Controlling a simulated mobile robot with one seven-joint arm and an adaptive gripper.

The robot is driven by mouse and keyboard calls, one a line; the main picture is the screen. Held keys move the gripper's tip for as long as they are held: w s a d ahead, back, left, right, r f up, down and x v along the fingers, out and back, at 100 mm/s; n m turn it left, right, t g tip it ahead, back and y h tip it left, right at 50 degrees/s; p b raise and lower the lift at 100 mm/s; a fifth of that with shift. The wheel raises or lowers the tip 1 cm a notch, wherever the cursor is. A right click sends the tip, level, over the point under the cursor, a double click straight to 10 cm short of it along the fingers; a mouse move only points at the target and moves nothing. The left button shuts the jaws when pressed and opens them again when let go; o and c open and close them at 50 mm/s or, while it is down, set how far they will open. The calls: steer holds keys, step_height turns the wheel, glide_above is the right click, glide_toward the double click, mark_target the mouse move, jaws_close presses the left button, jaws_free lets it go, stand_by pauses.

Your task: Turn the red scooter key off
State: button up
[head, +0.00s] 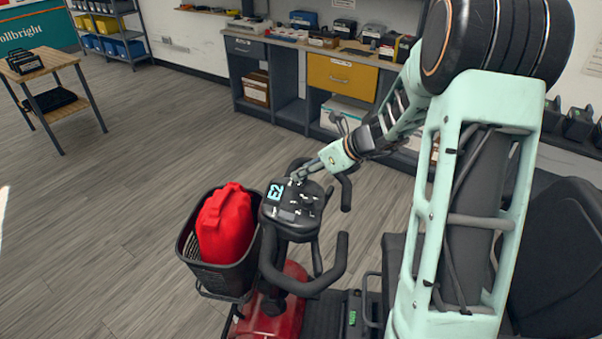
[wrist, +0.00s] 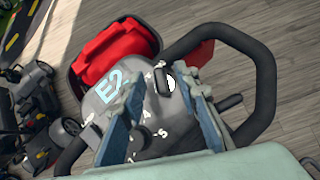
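The red scooter (head: 268,322) stands below my arm in the head view, its front to the left. Its dark console (head: 292,214) carries a light "E2" label and several small controls. In the wrist view the console (wrist: 104,103) lies under my gripper (wrist: 160,82). My gripper's two blue fingers are apart, and a small dark key-like part (wrist: 162,82) with a white mark beside it shows between their tips. I cannot tell whether the fingers touch it or which way the key is turned. In the head view my gripper (head: 298,178) is at the console's far edge.
Black looped handlebars (head: 338,268) flank the console; one bar (wrist: 265,85) curves close by my gripper. A workbench with drawers (head: 341,77) stands behind. Open floor (head: 120,200) lies to the left.

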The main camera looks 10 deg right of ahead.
steer(key=shift+x, duration=1.15)
jaws_close()
steer(key=shift+r+n, duration=0.1)
steer(key=shift+n, duration=0.3)
steer(key=n+g+y+p, duration=0.1)
steer(key=n, duration=0.2)
steer(key=n+g+y+p, duration=0.1)
steer(key=n+g+p, duration=0.1)
steer(key=shift+n, duration=0.4)
steer(key=n+g, duration=0.2)
steer(key=n, duration=0.1)
steer(key=n+g+p, duration=0.1)
steer(key=n+g, duration=0.1)
steer(key=n, duration=0.1)
steer(key=shift+s+y, duration=0.2)
steer(key=shift+y, duration=0.2)
